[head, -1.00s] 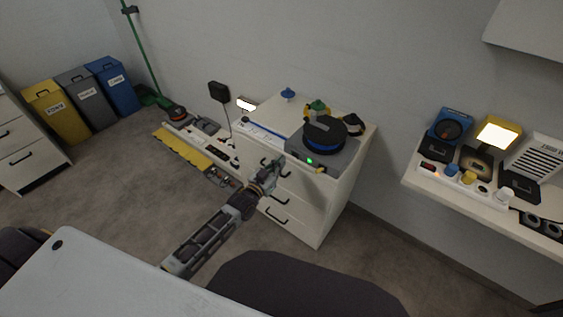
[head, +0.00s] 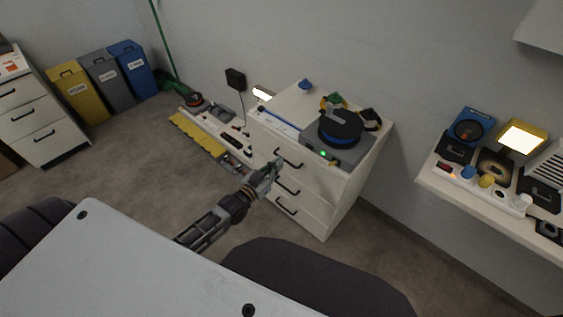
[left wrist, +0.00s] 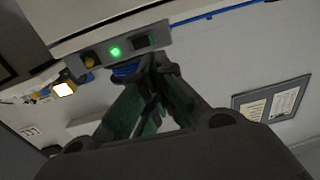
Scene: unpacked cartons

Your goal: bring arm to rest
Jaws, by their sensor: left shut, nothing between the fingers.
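My left gripper (head: 275,166) is shut and empty in the head view. It hangs in front of the white drawer cabinet (head: 322,212), near its upper drawer handles. In the left wrist view the closed fingers (left wrist: 158,62) show large at the middle, with nothing between them. Behind them is the front of a grey device with a green light (left wrist: 115,51). My right gripper is in neither view.
On the cabinet stand a grey device with a black and blue round top (head: 340,128) and small items. A grey table (head: 120,265) and dark chairs (head: 310,280) are close by. A shelf (head: 480,192) is at the right, bins (head: 125,68) at the back left.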

